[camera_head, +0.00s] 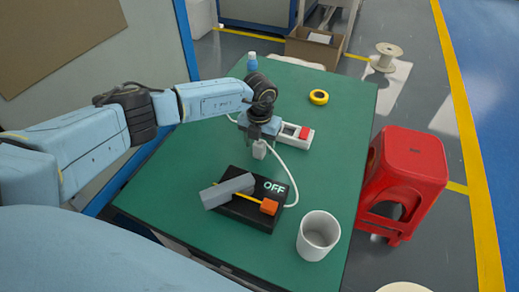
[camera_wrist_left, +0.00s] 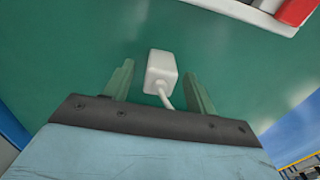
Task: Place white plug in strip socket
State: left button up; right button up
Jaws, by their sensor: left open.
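The white plug (camera_head: 259,150) is just below my left gripper (camera_head: 258,139) in the head view. In the left wrist view the white plug (camera_wrist_left: 161,70) shows between the fingertips of my left gripper (camera_wrist_left: 160,80), which is open, with a gap on each side. A white cable (camera_wrist_left: 165,98) runs from the plug back toward the gripper. The white strip socket (camera_head: 297,135) with a red switch lies right beside the gripper, partly hidden by it. Its corner (camera_wrist_left: 258,14) shows at the top right of the wrist view. My right gripper is not seen.
A black box (camera_head: 240,209) marked OFF, with a grey block across it, sits in front on the green table (camera_head: 190,185). A white mug (camera_head: 318,236) stands near the right edge. Yellow tape (camera_head: 318,97) and a blue bottle (camera_head: 252,62) are farther back. A red stool (camera_head: 408,165) stands beside the table.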

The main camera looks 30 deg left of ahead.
pick_arm(q)
jog(key=c, duration=1.1)
jog(key=shift+r, duration=0.1)
